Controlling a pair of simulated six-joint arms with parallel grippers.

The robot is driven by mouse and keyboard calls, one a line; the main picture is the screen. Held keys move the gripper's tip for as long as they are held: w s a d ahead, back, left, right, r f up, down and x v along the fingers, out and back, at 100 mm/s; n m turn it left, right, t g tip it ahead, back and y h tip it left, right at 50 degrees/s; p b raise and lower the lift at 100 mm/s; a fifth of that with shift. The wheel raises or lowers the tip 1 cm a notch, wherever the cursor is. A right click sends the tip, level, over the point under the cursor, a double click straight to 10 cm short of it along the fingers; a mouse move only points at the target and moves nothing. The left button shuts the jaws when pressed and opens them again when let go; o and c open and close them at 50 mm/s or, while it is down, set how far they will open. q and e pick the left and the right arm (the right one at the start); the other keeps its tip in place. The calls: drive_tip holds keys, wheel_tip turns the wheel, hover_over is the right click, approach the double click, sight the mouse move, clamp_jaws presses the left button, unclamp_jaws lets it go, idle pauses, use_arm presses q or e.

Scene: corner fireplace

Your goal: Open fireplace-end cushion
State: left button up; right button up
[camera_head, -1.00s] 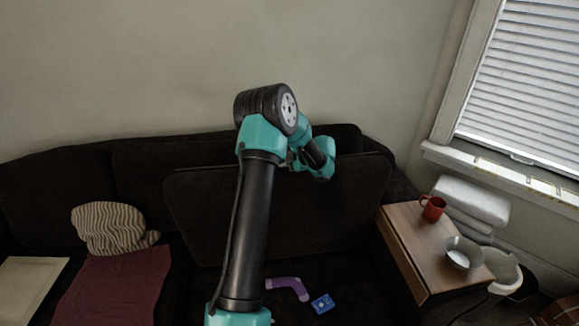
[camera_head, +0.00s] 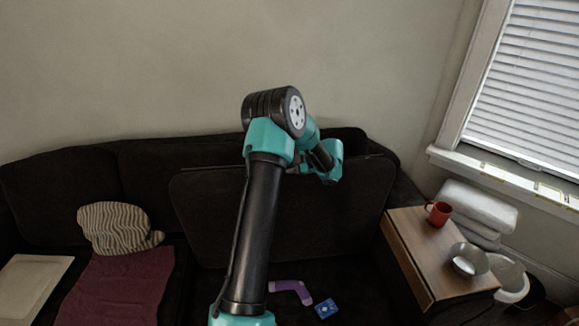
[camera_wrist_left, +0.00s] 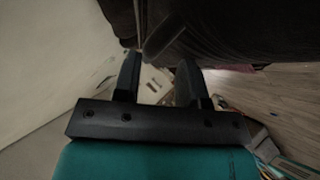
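The dark seat cushion (camera_head: 330,220) stands raised, tilted up against the sofa's backrest, in the head view. Under it the sofa base is exposed. A teal and black arm of mine rises in front of the cushion and bends over near its top edge; its gripper is not visible there. In the left wrist view my left gripper (camera_wrist_left: 160,65) has its two dark fingers apart, with floor and pale objects showing in the gap. Dark upholstery lies just beyond the fingertips; contact cannot be told. My right gripper is not seen.
A purple bent object (camera_head: 291,289) and a blue box (camera_head: 325,309) lie on the exposed base. At right a wooden side table (camera_head: 425,252) holds a red mug (camera_head: 439,213) and a bowl (camera_head: 469,260). A striped pillow (camera_head: 118,229) and maroon cloth (camera_head: 125,283) are at left.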

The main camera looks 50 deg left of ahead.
use_arm(q)
drive_tip(key=v, duration=1.6)
drive_tip(key=shift+d+r, duration=0.15)
drive_tip(key=shift+d, duration=0.05)
drive_tip(key=s+d+f+n+t+h, duration=0.1)
drive_tip(key=s+d+f+n+h, duration=0.2)
drive_tip(key=d+f+n, duration=0.35)
drive_tip(key=s+d+f+n+h, duration=0.2)
drive_tip(key=d+f+n+h, duration=0.2)
drive_tip(key=d+f, duration=0.5)
drive_tip(key=s+d+f+n+t+h, duration=0.1)
drive_tip(key=s+d+f+n+h, duration=0.2)
drive_tip(key=d+f+n, duration=0.5)
drive_tip(key=s+d+f+n+t+h, duration=0.2)
drive_tip(key=s+d+f+n, duration=0.2)
drive_tip(key=n, duration=0.7)
drive_tip(key=s+d+f+n+t+h, duration=0.1)
drive_tip(key=s+d+f+n+t, duration=0.1)
drive_tip(key=s+d+f+n, duration=0.3)
drive_tip(key=s+d+n, duration=0.2)
drive_tip(key=s+n, duration=0.2)
drive_tip(key=n, duration=0.2)
drive_tip(key=shift+s+f+h, duration=0.2)
drive_tip(key=shift+f+h, duration=0.05)
drive_tip(key=shift+h, duration=0.15)
